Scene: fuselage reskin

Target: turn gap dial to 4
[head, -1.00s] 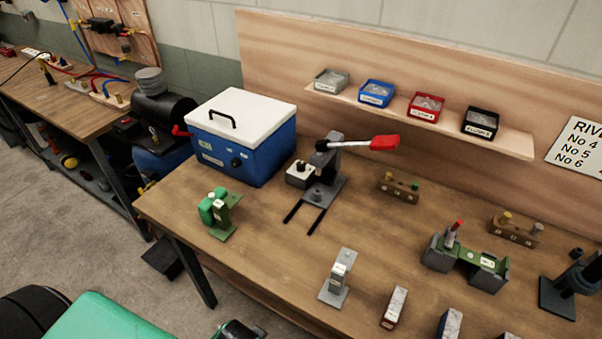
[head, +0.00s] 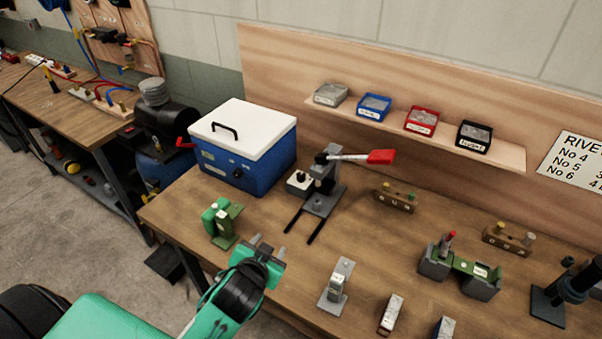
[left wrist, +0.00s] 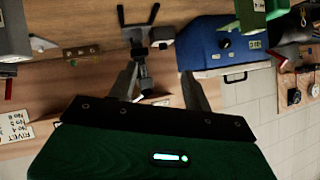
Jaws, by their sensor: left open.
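A lever press (head: 322,185) with a red-handled lever stands on the wooden bench. At its left is a small pale box with a black knob, which looks like the gap dial (head: 300,177); its numbers and setting are too small to read. My left gripper (head: 268,247) is open and empty, in front of the press and nearer to me, apart from the knob. In the left wrist view, my left gripper's fingers (left wrist: 160,75) are spread, with the press (left wrist: 138,40) beyond them. My right gripper is not in view.
A blue box with a white lid (head: 245,150) stands left of the press. A green tool (head: 222,222) stands near the bench's front edge, close to my left gripper. A grey fixture (head: 336,285) stands to the gripper's right.

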